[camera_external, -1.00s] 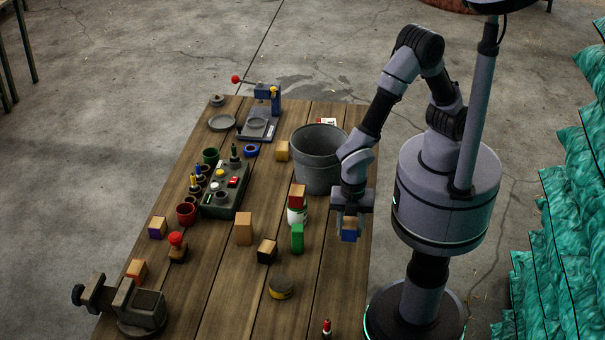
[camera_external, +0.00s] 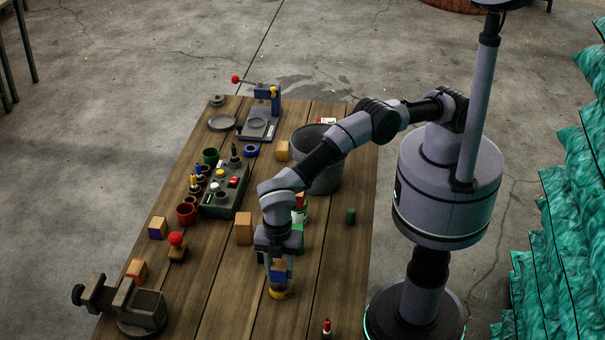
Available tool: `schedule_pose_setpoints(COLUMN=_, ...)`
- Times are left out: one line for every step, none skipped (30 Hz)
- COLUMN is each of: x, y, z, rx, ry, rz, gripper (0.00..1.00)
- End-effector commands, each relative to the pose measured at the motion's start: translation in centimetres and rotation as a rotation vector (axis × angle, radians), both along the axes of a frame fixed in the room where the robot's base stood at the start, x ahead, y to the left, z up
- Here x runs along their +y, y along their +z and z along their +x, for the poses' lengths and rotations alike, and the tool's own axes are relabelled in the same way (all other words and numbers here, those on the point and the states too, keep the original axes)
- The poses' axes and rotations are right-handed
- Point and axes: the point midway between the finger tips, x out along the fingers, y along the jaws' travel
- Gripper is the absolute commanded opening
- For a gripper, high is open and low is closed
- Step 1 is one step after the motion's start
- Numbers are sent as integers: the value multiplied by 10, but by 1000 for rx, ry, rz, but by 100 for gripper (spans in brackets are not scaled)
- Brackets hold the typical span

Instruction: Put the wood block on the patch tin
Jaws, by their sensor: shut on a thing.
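My gripper (camera_external: 279,275) is shut on a wood block (camera_external: 279,271) with a blue face. The block is upright, directly above the patch tin (camera_external: 280,293), a low round tin with a yellow side. In this view the block's lower edge meets the top of the tin. I cannot tell whether it touches or hangs just above. The fingers and block hide most of the tin's dark top.
A grey bucket (camera_external: 318,180) stands behind my arm. A plain wood block (camera_external: 244,228), a red-knobbed stamp (camera_external: 177,247) and a vise (camera_external: 138,306) are to the left. A red-tipped item (camera_external: 326,328) is at the front.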

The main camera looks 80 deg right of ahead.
Motion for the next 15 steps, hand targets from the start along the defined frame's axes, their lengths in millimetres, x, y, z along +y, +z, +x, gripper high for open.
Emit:
schedule_pose_setpoints(x=-1, y=-15, z=-1, rx=3, ry=1, rz=-4, gripper=0)
schedule_pose_setpoints(x=-1, y=-22, z=-1, rx=3, ry=1, rz=-4, gripper=0)
schedule_pose_setpoints(x=-1, y=-30, z=-1, rx=3, ry=1, rz=-3, gripper=0)
schedule_pose_setpoints(x=-1, y=-33, z=-1, rx=2, ry=1, rz=-3, gripper=0)
schedule_pose_setpoints(x=-1, y=-34, z=-1, rx=2, ry=0, rz=-2, gripper=0)
schedule_pose_setpoints(x=-1, y=-33, z=-1, rx=2, ry=0, rz=-1, gripper=0)
schedule_pose_setpoints(x=-1, y=-32, z=-1, rx=1, ry=0, rz=-1, gripper=0)
schedule_pose_setpoints(x=-1, y=-32, z=-1, rx=1, ry=0, rz=-1, gripper=0)
schedule_pose_setpoints(x=-1, y=-32, z=-1, rx=1, ry=0, rz=-1, gripper=0)
schedule_pose_setpoints(x=-1, y=-31, z=-1, rx=1, ry=0, rz=-1, gripper=0)
schedule_pose_setpoints(x=-1, y=-32, z=-1, rx=1, ry=0, rz=-1, gripper=0)
schedule_pose_setpoints(x=-1, y=-33, z=-1, rx=1, ry=0, rz=-1, gripper=0)
schedule_pose_setpoints(x=-1, y=-34, z=-1, rx=1, ry=0, rz=-1, gripper=0)
schedule_pose_setpoints(x=-1, y=-35, z=-1, rx=1, ry=0, rz=-1, gripper=0)
schedule_pose_setpoints(x=-1, y=-35, z=-1, rx=1, ry=0, rz=-1, gripper=42)
